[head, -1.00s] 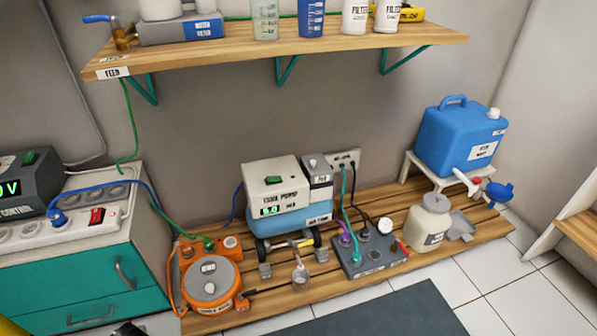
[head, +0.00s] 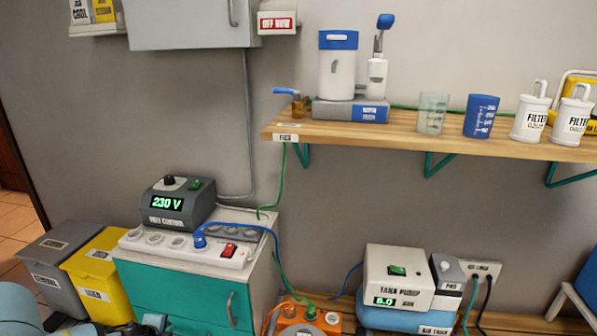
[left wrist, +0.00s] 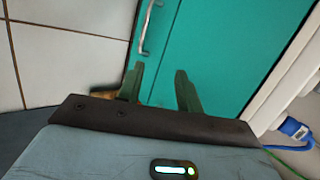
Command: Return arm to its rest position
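My left gripper (left wrist: 158,76) shows in the left wrist view. Its two dark green fingers stand apart with nothing between them, in front of the teal drawer cabinet (left wrist: 223,45). White floor tiles lie to the left of the fingers. In the head view, blue-grey parts of my left arm (head: 16,308) show only at the bottom left corner, and the gripper's fingers cannot be made out there. My right arm and gripper are in neither view.
A power strip (head: 185,250) and a 230 V control box (head: 178,203) sit on the cabinet. Yellow (head: 98,264) and grey (head: 50,262) bins stand to its left. A wooden shelf (head: 400,127) holds bottles and cups. A blue plug (left wrist: 293,128) is near the wrist.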

